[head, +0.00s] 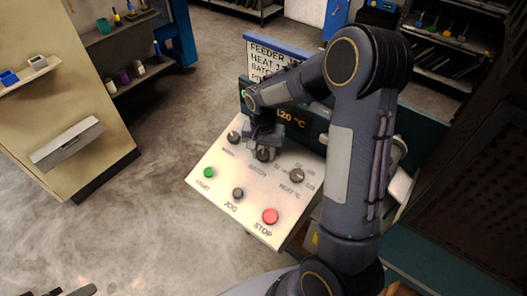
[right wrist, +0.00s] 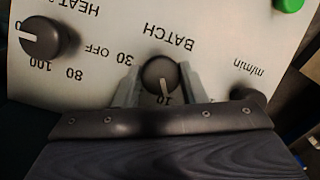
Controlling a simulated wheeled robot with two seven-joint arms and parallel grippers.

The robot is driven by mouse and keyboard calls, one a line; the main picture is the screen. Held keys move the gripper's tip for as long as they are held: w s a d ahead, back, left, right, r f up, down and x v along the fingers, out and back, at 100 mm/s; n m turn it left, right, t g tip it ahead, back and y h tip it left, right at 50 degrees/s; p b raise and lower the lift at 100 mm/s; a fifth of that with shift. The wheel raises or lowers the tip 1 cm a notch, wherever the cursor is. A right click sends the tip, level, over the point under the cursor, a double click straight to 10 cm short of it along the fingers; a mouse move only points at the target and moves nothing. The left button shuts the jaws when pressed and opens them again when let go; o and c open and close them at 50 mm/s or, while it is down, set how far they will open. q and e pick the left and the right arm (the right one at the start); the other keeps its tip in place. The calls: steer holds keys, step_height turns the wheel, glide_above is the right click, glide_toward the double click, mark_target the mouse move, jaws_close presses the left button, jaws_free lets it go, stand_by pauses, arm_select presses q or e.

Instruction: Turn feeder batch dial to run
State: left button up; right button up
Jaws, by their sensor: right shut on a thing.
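The feeder's slanted panel (head: 222,188) stands at the middle of the head view. The batch dial (right wrist: 158,72) is a dark round knob with a white pointer line; it also shows in the head view (head: 263,155), partly covered by my gripper. In the right wrist view its label is upside down and the pointer aims down the picture, at the mark 10. My right gripper (right wrist: 158,82) is shut on the dial, one finger on each side. A dark part at the bottom left edge of the head view appears to be my left gripper (head: 70,291); its fingers are unclear.
A heat dial (head: 297,175), another dark knob (head: 234,137), a green start button (head: 208,172), a dark jog button (head: 238,193) and a red stop button (head: 270,215) surround the batch dial. A display (head: 290,119) stands behind. The floor to the left is clear.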

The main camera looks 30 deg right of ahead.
mark_target(255, 162)
steer(key=n+g+h, duration=0.1)
steer(key=n, duration=0.4)
steer(key=shift+w+a, duration=0.1)
steer(key=shift+w, duration=0.05)
steer(key=n, duration=0.2)
steer(key=n+g+h, duration=0.1)
steer(key=n, duration=0.2)
steer(key=shift+a+n+h, duration=0.1)
steer(key=shift+n+h, duration=0.2)
stand_by(0.4)
steer(key=o, duration=1)
steer(key=b+v, duration=0.1)
steer(key=v, duration=0.6)
steer(key=shift+w+a+r, duration=0.15)
steer(key=shift+r, duration=0.2)
